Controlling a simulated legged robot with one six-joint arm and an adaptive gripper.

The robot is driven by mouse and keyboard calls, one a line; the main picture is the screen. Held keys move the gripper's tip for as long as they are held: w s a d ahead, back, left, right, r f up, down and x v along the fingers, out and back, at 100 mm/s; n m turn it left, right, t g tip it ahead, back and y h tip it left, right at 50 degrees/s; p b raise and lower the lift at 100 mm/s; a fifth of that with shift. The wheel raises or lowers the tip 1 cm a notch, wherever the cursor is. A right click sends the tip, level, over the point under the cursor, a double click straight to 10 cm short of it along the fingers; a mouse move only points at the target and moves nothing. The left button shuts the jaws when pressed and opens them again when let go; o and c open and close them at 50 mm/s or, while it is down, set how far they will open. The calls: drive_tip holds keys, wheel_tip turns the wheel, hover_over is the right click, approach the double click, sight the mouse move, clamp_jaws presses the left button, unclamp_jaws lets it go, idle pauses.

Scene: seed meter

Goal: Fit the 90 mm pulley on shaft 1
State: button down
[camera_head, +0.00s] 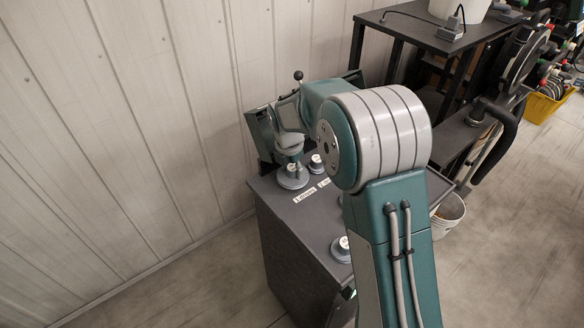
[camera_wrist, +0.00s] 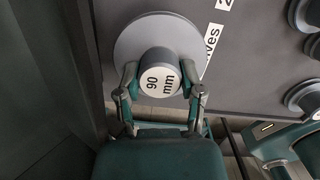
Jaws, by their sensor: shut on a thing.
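The 90 mm pulley (camera_wrist: 160,52) is a grey disc with a hub and a white label reading "90 mm". It fills the upper middle of the wrist view. My gripper (camera_wrist: 160,84) is shut on the pulley's hub, one finger on each side. In the head view my gripper (camera_head: 290,148) points down over the pulley (camera_head: 292,178) at the left back of the dark cabinet top. Whether the pulley touches the top or is just above it, I cannot tell. Shaft 1 cannot be made out in either view.
More grey pulleys with white labels stand on the cabinet top (camera_head: 305,225), one close beside (camera_head: 316,163) and one near the front (camera_head: 343,246). White label strips lie between them. A ribbed wall (camera_head: 130,120) is behind left. A dark bench (camera_head: 440,38) and white bucket (camera_head: 448,215) are right.

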drive_tip(key=shift+f, duration=0.85)
idle(0.5)
drive_tip(key=shift+c, duration=0.7)
unclamp_jaws()
drive_tip(key=r, duration=0.7)
drive_tip(key=s+a+r, duration=0.1)
drive_tip(key=r, duration=0.3)
drive_tip(key=shift+r, duration=0.35)
